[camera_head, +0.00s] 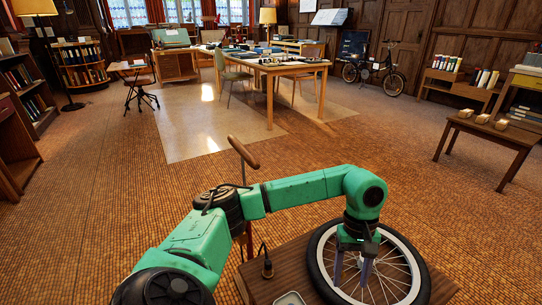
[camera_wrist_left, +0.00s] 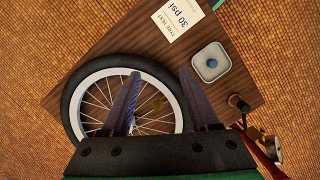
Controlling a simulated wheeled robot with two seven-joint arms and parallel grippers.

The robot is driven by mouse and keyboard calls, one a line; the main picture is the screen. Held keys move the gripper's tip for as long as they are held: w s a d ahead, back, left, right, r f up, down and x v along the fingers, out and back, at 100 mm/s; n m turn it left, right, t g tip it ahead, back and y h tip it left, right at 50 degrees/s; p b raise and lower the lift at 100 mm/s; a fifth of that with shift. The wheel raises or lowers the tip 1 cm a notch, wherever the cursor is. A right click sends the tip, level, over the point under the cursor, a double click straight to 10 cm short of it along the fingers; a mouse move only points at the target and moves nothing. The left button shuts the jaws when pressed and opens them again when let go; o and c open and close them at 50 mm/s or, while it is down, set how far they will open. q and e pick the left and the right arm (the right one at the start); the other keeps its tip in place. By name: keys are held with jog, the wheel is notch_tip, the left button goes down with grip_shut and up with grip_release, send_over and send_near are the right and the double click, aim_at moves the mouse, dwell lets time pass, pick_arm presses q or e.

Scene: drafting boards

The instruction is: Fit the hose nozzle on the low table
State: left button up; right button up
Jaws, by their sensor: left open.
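The low table (camera_head: 300,255) is dark wood and shows at the bottom of the head view. A spoked wheel with a black tyre (camera_head: 317,262) lies flat on it; it also shows in the left wrist view (camera_wrist_left: 73,88). The hose nozzle, apparently the small dark upright piece (camera_head: 267,268), stands near the table's left edge; in the left wrist view it (camera_wrist_left: 238,102) is at the right, with a dark hose beside it. My left gripper (camera_head: 350,284) is open and empty above the wheel, pointing down, apart from the nozzle. The wheel's valve cannot be made out.
A pale tray (camera_wrist_left: 210,62) with a small blue item and a card reading "30 psi" (camera_wrist_left: 178,19) lie on the low table. A pump with a wooden handle (camera_head: 243,152) stands behind it. Open floor surrounds the table; a larger table (camera_head: 290,68) is farther off.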

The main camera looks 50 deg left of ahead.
pick_arm(q)
jog(key=w+a+r+n+t, duration=0.3)
jog(key=w+r+n, duration=0.2)
jog(key=n, duration=0.8)
jog(key=shift+r+h, duration=0.4)
jog(key=shift+r, duration=0.55)
